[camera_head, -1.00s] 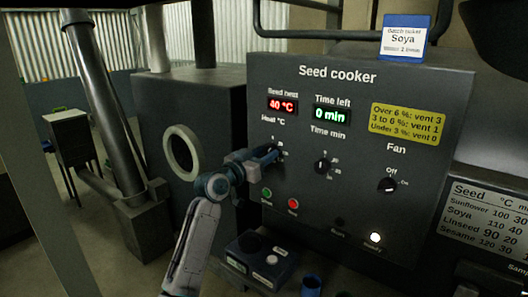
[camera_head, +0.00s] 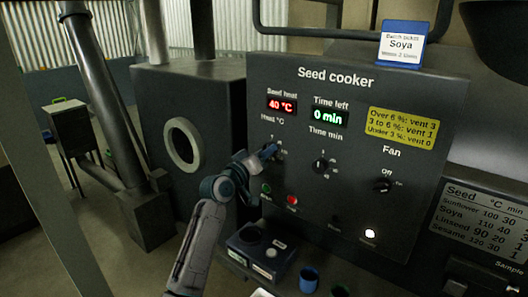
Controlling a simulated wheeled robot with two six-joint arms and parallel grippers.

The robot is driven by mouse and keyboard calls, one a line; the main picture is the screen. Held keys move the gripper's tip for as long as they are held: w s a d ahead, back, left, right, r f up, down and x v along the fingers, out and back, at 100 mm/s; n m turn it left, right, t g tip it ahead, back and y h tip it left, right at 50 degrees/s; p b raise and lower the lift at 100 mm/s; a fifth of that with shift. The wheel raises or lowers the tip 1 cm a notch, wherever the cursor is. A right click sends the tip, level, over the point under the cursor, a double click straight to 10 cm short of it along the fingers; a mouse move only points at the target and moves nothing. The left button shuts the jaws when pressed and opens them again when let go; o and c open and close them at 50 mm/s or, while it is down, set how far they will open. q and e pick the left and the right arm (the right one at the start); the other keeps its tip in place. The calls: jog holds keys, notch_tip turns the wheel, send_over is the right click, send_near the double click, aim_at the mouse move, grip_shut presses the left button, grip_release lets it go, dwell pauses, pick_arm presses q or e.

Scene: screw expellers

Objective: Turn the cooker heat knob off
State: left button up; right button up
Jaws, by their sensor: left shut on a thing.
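The seed cooker panel (camera_head: 335,88) fills the middle of the head view. My left gripper (camera_head: 269,152) is at the heat knob (camera_head: 277,151), under the "Heat °C" label, and is shut on it. The gripper hides much of this knob, so its pointer setting cannot be read. The seed heat display (camera_head: 282,105) shows a red 40 °C and the time display (camera_head: 328,117) a green 0 min. The time knob (camera_head: 320,166) and the fan knob (camera_head: 383,185) stand to the right. My right gripper does not show.
Green (camera_head: 266,188) and red (camera_head: 292,199) buttons sit just below the heat knob. A lit white lamp (camera_head: 370,233) is at lower right. A dark box (camera_head: 262,252) and a blue cup (camera_head: 309,279) stand below the panel. A batch ticket (camera_head: 403,44) reads Soya.

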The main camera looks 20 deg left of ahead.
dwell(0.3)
pick_arm(q)
jog(key=o, duration=1)
jog(key=b+v, duration=0.3)
jog(key=v, duration=0.8)
jog(key=shift+f, duration=0.15)
jog(key=shift+w, duration=0.1)
